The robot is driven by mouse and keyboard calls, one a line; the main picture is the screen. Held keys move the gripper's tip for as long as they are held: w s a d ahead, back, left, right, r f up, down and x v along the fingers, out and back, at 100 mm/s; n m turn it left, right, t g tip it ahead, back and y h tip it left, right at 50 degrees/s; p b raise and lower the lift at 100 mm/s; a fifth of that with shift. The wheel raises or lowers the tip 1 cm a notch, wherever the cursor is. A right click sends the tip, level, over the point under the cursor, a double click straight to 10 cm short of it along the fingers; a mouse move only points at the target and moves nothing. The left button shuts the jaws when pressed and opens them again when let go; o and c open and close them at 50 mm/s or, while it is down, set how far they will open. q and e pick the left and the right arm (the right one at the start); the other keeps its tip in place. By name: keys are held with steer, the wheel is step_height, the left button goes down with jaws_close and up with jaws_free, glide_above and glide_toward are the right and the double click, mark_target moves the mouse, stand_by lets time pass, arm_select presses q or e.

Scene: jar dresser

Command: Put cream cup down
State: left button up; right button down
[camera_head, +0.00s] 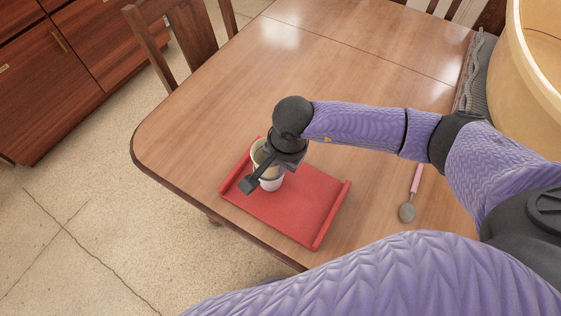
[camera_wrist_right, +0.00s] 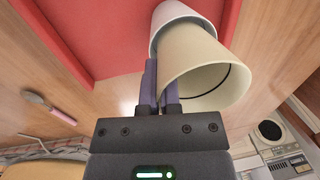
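The cream cup (camera_head: 259,153) is tilted at my right gripper (camera_head: 261,178), over the red tray (camera_head: 305,200). In the right wrist view, my right gripper (camera_wrist_right: 161,100) has its fingers nearly together at the rim of the cream cup (camera_wrist_right: 188,62), apparently pinching its wall. A white cup (camera_head: 271,184) stands on the tray, just under the cream cup. It also shows in the right wrist view (camera_wrist_right: 178,14), where the cream cup's narrow end overlaps its mouth. Whether the cups touch or nest is hidden. My left gripper is out of view.
The tray lies near the front edge of the wooden table (camera_head: 210,110), its right part bare. A spoon (camera_head: 408,210) with a pink handle lies right of it. A large cream round container (camera_head: 520,65) is at the top right. Chairs (camera_head: 185,35) stand at the back.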

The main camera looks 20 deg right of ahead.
steer(key=shift+f, duration=0.35)
steer(key=c, duration=0.8)
jaws_free()
steer(key=shift+r, duration=0.4)
steer(key=r+p, duration=0.1)
steer(key=r, duration=0.3)
steer(key=s+r+p, duration=0.1)
steer(key=r, duration=0.3)
steer(key=d+r+p, duration=0.1)
steer(key=r, duration=0.3)
steer(key=shift+s+r, duration=0.15)
steer(key=shift+r, duration=0.1)
